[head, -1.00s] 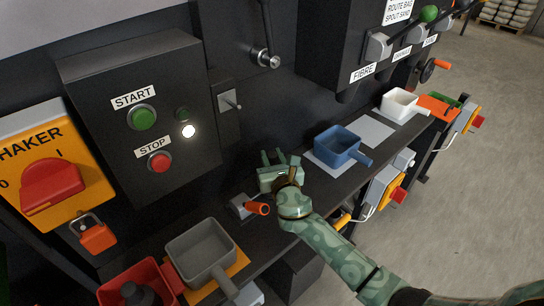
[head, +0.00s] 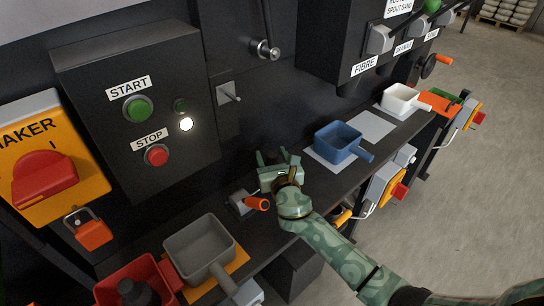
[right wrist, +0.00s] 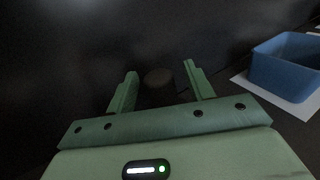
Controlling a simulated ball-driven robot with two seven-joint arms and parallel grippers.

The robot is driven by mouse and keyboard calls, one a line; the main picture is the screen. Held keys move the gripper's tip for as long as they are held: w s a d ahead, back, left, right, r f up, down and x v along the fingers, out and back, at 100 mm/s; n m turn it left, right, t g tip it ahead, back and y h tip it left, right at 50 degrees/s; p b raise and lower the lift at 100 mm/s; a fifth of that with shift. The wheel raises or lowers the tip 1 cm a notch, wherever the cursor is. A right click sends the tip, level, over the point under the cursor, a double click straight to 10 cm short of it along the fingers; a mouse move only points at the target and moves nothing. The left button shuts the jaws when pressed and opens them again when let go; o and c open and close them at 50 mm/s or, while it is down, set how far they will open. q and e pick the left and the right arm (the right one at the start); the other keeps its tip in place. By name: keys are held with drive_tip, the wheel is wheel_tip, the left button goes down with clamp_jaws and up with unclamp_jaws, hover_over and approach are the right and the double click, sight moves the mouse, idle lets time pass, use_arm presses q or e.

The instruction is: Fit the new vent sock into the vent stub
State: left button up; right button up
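My right gripper (head: 278,156) is over the dark shelf, close to the black machine wall. Its two green fingers stand apart with nothing held between them, as the right wrist view (right wrist: 160,88) also shows. A dim, dark brown round shape (right wrist: 159,77) shows between and beyond the fingertips; it may be the vent stub, but it is too dark to be sure. I cannot make out a new vent sock. A black rounded piece (head: 137,292) lies in a red bin (head: 112,285) at lower left; I cannot tell what it is. My left gripper is out of view.
On the shelf, a grey scoop (head: 200,249) and an orange-handled lever (head: 257,203) are left of my gripper. A blue scoop (head: 340,143) and a white scoop (head: 400,97) are to its right. A control box (head: 190,90) and a wall crank (head: 266,49) stand behind.

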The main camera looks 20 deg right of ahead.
drive_tip(key=r+p, duration=0.2)
drive_tip(key=r, duration=0.1)
drive_tip(key=r+p, duration=0.1)
drive_tip(key=shift+s+a+r, duration=0.15)
drive_tip(key=shift+s+r, duration=0.2)
drive_tip(key=s+a+r+p, duration=0.2)
drive_tip(key=s+r, duration=0.2)
drive_tip(key=s, duration=0.2)
drive_tip(key=s+a+r+p, duration=0.2)
drive_tip(key=s+r+p, duration=0.1)
drive_tip(key=s, duration=0.3)
drive_tip(key=shift+s+r, duration=0.35)
drive_tip(key=shift+r, duration=0.25)
